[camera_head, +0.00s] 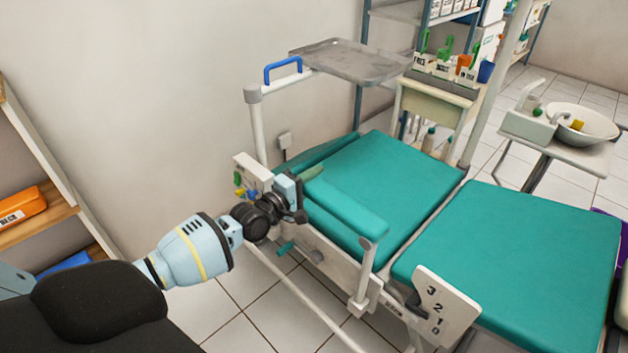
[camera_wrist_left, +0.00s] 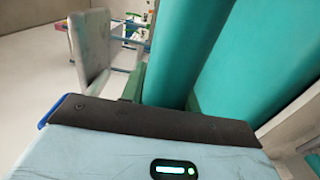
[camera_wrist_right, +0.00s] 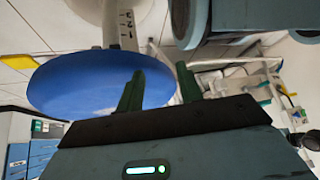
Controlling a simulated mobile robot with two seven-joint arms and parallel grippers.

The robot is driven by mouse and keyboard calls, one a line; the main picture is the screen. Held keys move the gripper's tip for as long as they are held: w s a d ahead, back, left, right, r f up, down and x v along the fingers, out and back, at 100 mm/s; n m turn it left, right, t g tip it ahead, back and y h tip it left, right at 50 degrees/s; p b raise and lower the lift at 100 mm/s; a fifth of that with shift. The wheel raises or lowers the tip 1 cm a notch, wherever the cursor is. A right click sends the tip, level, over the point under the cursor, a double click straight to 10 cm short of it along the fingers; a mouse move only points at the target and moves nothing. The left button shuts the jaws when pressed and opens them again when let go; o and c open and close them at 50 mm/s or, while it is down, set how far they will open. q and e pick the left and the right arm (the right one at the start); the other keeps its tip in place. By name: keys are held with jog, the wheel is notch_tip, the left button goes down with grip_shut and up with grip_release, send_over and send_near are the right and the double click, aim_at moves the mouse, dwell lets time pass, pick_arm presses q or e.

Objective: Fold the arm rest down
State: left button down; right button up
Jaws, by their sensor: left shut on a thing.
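The arm rest (camera_head: 345,208) is a long teal pad along the near side of the teal dental chair. It lies roughly level above the seat edge, with a pale upright post (camera_head: 364,270) at its right end. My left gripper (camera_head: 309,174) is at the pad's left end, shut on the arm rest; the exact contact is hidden.
A number plate (camera_head: 446,305) stands at the chair's near side. A grey tray (camera_head: 350,61) is beyond the chair, and a basin (camera_head: 583,124) is at the right. A blue round disc (camera_wrist_right: 95,92) lies beyond my right fingers. Tiled floor is open in front of the chair.

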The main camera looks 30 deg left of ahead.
pick_arm(q)
jog(key=shift+d+f, duration=0.1)
jog(key=shift+f, duration=0.15)
jog(key=c, duration=1.3)
grip_release()
jog(key=shift+c, duration=0.2)
jog(key=shift+o, duration=1.5)
jog(key=shift+r, duration=0.1)
jog(key=s+a+p, duration=0.1)
jog(key=s, duration=0.6)
jog(key=shift+s+a, duration=0.3)
jog(key=shift+s, duration=0.05)
